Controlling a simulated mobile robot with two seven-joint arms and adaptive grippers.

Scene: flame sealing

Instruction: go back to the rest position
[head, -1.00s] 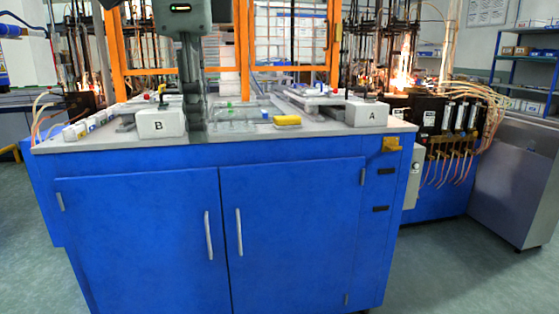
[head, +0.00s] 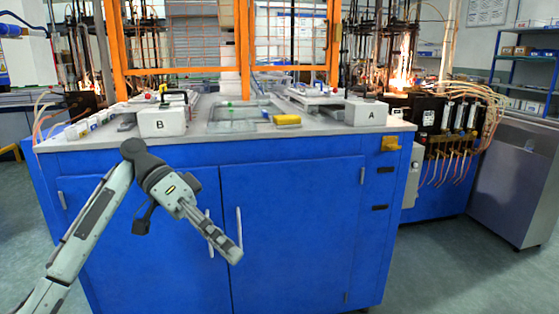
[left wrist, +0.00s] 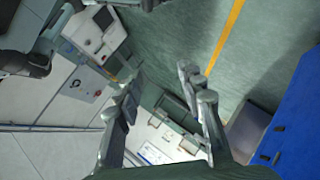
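My left gripper (head: 226,250) hangs in front of the blue bench's (head: 300,230) cabinet doors, below the bench top. Its arm comes up from the lower left, bends and slopes down to the right. In the left wrist view the two fingers stand apart with nothing between them (left wrist: 162,78). The gripper overlaps a door handle in the head view; I cannot tell how far it is from the doors. My right gripper is in neither view.
White block B (head: 163,120), white block A (head: 367,112), a clear tray (head: 236,126) and a yellow sponge-like piece (head: 287,120) are on the bench top. An orange guard frame (head: 243,40) stands behind. Floor (head: 450,265) is clear at right.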

